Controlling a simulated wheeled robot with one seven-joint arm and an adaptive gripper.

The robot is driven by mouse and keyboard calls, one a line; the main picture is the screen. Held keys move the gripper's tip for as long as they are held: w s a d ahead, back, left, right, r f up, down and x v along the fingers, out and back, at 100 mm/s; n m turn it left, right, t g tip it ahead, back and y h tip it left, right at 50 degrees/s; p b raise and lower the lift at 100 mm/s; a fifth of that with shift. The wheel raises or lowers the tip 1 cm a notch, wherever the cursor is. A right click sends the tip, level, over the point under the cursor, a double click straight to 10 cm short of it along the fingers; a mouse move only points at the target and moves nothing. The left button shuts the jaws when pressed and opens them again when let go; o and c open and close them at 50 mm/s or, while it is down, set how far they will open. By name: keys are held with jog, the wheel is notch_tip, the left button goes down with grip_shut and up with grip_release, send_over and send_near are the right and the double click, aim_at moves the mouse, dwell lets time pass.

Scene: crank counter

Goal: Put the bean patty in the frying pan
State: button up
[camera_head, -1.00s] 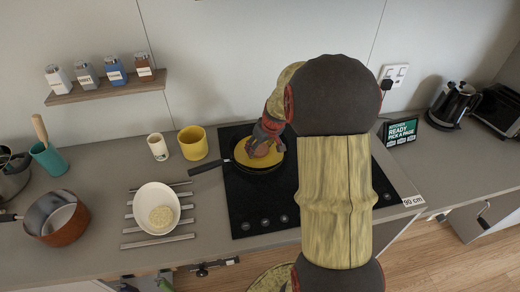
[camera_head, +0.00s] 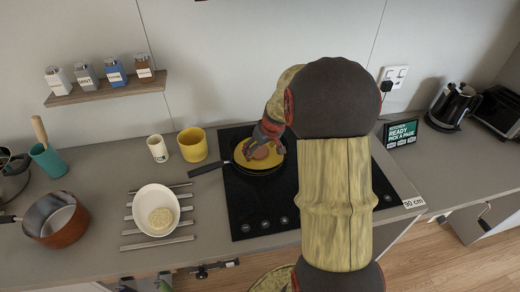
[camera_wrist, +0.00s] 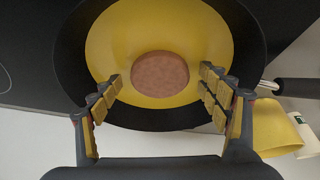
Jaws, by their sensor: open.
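The bean patty (camera_wrist: 160,74) is a round brown disc lying in the frying pan, on its yellow inner surface, in the wrist view. It also shows in the head view (camera_head: 262,152), partly covered by my gripper. The frying pan (camera_wrist: 70,45) is black outside and yellow inside, and it sits on the hob with its handle (camera_head: 206,167) pointing left in the head view. My gripper (camera_wrist: 160,88) is open over the pan, with a finger on either side of the patty and a gap to each. The gripper shows in the head view (camera_head: 272,138) at the pan's back right.
A white bowl (camera_head: 137,203) with a pale round item stands on a slatted rack left of the black hob (camera_head: 240,217). A yellow mug (camera_head: 193,146) and a pale cup (camera_head: 157,148) stand behind. A copper saucepan (camera_head: 68,232) is at far left.

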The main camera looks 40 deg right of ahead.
jog(key=shift+r, duration=0.15)
jog(key=shift+r, duration=0.3)
jog(key=d+p+v, duration=0.1)
jog(key=p+v, duration=0.2)
jog(key=v, duration=0.8)
jog(key=s+a+r+n, duration=0.1)
jog(key=s+a+r, duration=0.1)
jog(key=a+r, duration=0.5)
jog(key=s+a+r, duration=0.1)
jog(key=a+r, duration=0.1)
jog(key=a, duration=0.9)
jog(key=s+a+r+n+t+y, duration=0.1)
jog(key=s+a+r, duration=0.2)
jog(key=s+a, duration=1)
jog(key=shift+s+r, duration=0.15)
jog(key=shift+s, duration=0.05)
jog(key=shift+c, duration=1)
